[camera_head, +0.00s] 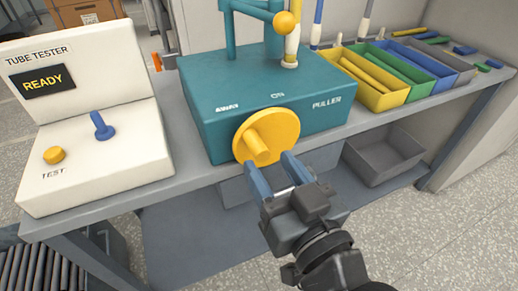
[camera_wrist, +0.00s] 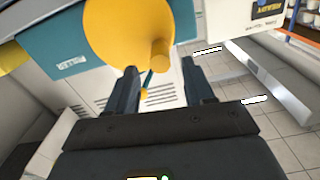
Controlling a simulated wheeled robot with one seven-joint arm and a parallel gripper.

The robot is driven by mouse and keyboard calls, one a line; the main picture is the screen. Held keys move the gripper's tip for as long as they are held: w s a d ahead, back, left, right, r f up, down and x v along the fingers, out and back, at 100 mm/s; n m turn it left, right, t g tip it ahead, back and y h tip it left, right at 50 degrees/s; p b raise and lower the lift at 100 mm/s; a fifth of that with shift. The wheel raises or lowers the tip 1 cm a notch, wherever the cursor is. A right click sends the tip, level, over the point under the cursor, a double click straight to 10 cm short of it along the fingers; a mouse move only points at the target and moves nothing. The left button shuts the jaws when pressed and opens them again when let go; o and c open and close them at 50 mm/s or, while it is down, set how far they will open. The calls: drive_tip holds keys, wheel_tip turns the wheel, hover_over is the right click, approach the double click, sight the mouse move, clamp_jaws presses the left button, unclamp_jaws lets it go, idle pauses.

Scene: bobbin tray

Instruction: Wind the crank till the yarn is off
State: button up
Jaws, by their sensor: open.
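The crank is a yellow disc (camera_head: 283,127) with a short yellow peg handle (camera_head: 257,147) on the front of the teal puller box (camera_head: 225,145). The disc (camera_wrist: 112,30) and peg (camera_wrist: 160,52) also show in the wrist view. My gripper (camera_head: 269,162) is open in front of the disc, its fingers pointing at its lower part. In the wrist view the peg end appears just beyond the gap between the fingertips (camera_wrist: 158,68); I cannot tell if they touch it. A white and yellow tube (camera_head: 291,47) stands on the box. I cannot make out yarn on it.
A white tube tester (camera_head: 90,115) reading READY stands left on the grey bench (camera_head: 180,178). Yellow, green and blue trays (camera_head: 385,98) stand right of the box. A grey bin (camera_head: 385,160) is below the bench. Teal posts and a yellow ball (camera_head: 286,22) rise above the box.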

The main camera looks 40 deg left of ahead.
sight(272, 145)
drive_tip(key=shift+x, duration=2.6)
drive_tip(key=shift+c, duration=0.5)
clamp_jaws()
